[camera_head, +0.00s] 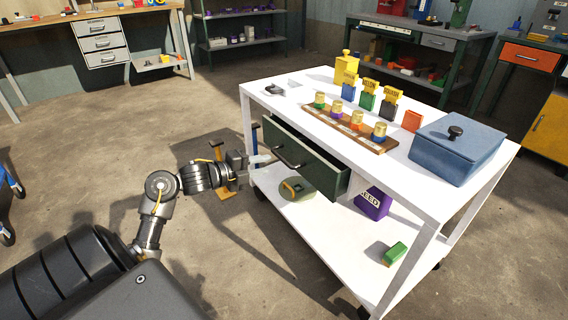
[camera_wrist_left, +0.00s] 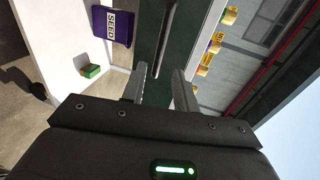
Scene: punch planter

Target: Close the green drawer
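The green drawer (camera_head: 305,161) is pulled partly out of the white table's front, its dark handle (camera_head: 288,158) on its front panel. In the left wrist view the drawer front (camera_wrist_left: 150,40) and its dark bar handle (camera_wrist_left: 164,40) lie ahead of the fingers. My left gripper (camera_head: 262,160) is at the left end of the drawer front, close to it; its two fingers (camera_wrist_left: 160,85) are apart with nothing seen between them. I cannot tell whether they touch the drawer. My right gripper is not in view.
The white table (camera_head: 436,196) holds a blue lidded box (camera_head: 455,150), a wooden rack with several jars (camera_head: 350,128) and seed packets. A purple seed box (camera_head: 372,203) and a green block (camera_head: 394,253) are on its lower shelf. Floor left of the table is mostly clear.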

